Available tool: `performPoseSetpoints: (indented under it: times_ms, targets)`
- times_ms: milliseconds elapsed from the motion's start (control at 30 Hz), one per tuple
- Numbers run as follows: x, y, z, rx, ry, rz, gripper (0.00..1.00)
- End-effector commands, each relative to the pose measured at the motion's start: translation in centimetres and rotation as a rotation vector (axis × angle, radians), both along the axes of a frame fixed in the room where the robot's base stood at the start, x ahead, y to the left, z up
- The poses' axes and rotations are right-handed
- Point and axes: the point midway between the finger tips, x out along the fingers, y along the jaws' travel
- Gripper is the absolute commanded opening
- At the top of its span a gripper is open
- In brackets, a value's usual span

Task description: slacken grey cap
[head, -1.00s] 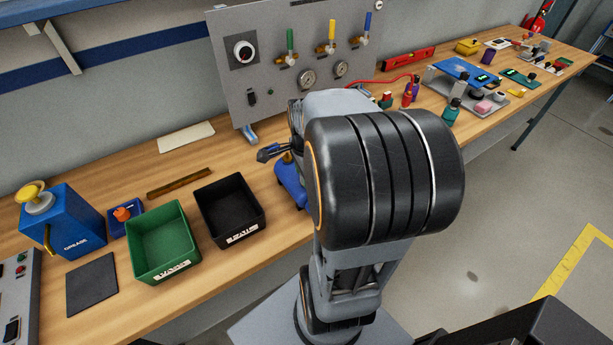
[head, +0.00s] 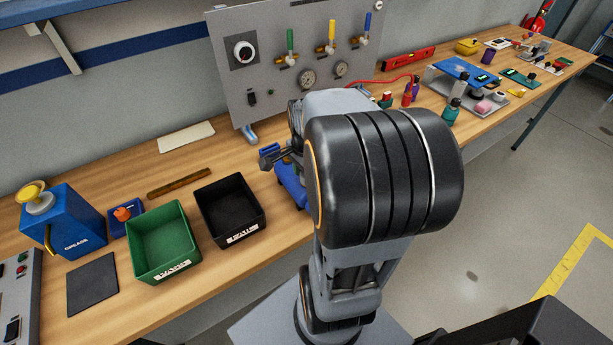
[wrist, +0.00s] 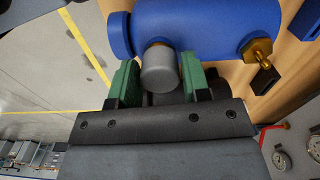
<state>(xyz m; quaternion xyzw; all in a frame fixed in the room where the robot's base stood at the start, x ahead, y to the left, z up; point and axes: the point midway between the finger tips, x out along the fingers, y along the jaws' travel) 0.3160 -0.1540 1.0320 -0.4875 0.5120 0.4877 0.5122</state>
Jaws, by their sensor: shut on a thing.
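The grey cap (wrist: 159,72) is a short cylinder on the side of a blue cylindrical body (wrist: 195,25) in the wrist view. My gripper (wrist: 160,82) has its green-padded fingers on both sides of the cap and is shut on it. The cap still sits against the blue body.
A black bin (head: 229,210) and a green bin (head: 163,243) stand left of my arm. A blue grease can (head: 70,222) is farther left. A grey panel (head: 285,65) with valves and gauges rises behind. Bare bench lies around the brown strip (head: 179,184).

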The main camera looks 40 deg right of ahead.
Motion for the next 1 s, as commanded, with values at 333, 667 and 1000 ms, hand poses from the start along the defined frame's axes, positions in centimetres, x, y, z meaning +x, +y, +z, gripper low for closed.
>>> performPoseSetpoints:
  times_ms: [333, 667, 1000]
  targets:
    - [0.0, 0.0, 0.0, 0.0, 0.0, 0.098, 0.36]
    - [-0.01, 0.0, 0.01, 0.0, 0.0, 0.219, 0.36]
    - [0.0, 0.0, 0.0, 0.0, 0.0, 0.218, 0.6]
